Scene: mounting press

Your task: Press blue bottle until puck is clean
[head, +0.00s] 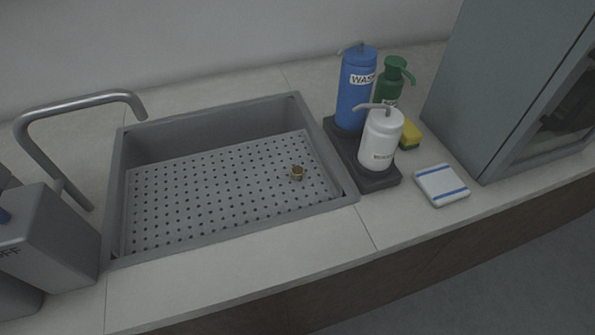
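A blue pump bottle (357,97) marked "WASH" stands upright at the back left of a dark tray (379,180), right of the sink. Its grey nozzle points left, toward the sink. A small brownish-gold puck (297,173) sits on the perforated floor of the sink (230,200), near its right side. It is too small to tell how clean it is. No liquid is visible around it. Neither of my grippers shows in the head view.
A white pump bottle (381,140) and a green bottle (391,82) share the tray area. A yellow sponge (411,134) and a folded striped cloth (441,186) lie to the right. A grey cabinet (505,85) stands far right. A curved faucet (85,104) and grey box (50,240) stand left.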

